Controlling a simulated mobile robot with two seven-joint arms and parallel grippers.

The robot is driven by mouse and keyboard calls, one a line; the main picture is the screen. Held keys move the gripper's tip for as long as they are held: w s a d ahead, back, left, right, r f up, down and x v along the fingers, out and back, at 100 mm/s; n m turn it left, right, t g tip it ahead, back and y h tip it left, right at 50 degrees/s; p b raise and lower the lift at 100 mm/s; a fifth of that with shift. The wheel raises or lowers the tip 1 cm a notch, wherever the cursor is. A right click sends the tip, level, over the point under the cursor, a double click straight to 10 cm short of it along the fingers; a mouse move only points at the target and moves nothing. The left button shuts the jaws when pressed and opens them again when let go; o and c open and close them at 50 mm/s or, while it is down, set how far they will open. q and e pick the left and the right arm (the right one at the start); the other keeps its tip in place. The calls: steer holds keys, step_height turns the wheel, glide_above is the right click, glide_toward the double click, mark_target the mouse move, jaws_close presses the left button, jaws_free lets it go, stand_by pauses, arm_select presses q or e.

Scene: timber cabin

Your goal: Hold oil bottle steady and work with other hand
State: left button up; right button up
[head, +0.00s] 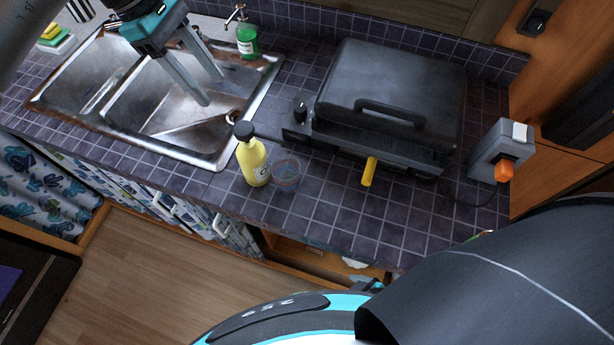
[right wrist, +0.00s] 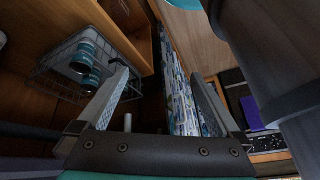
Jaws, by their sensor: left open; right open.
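The oil bottle (head: 253,160) is yellow with a black cap and stands upright on the dark tiled counter, near its front edge, right of the sink. My left gripper (head: 214,90) is open and empty above the sink basin, up and left of the bottle and apart from it. My right gripper (right wrist: 165,95) shows in the right wrist view, open with nothing between its fingers, low by the cabinets. In the head view it is mostly hidden behind my own body at the bottom. The bottle is not in the right wrist view.
A clear cup (head: 287,174) stands just right of the bottle. A black grill (head: 390,95) fills the counter behind, with a yellow object (head: 369,171) at its front. The steel sink (head: 225,155) lies left, with a green soap bottle (head: 247,40) behind. A wire basket (right wrist: 60,70) hangs inside the cabinet.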

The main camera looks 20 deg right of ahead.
steer(key=w+a+r+t+y, duration=0.1)
steer(key=w+a+r+y, duration=0.25)
steer(key=a+r, duration=0.4)
steer(key=w+a+r+t+y, duration=0.15)
steer(key=w+a+r, duration=0.3)
steer(key=r, duration=0.65)
steer(key=t+h, duration=0.2)
steer(key=t, duration=0.3)
glide_toward(245, 152)
steer(key=shift+n, duration=0.3)
steer(key=w+a+f, duration=0.1)
steer(key=w+f, duration=0.2)
steer(key=w, duration=0.1)
steer(key=w+a+f, duration=0.2)
steer(key=w+f, duration=0.1)
steer(key=w, duration=0.1)
steer(key=w+a+f, duration=0.1)
steer(key=w+f, duration=0.2)
steer(key=shift+w+a, duration=0.35)
steer(key=shift+w, duration=0.05)
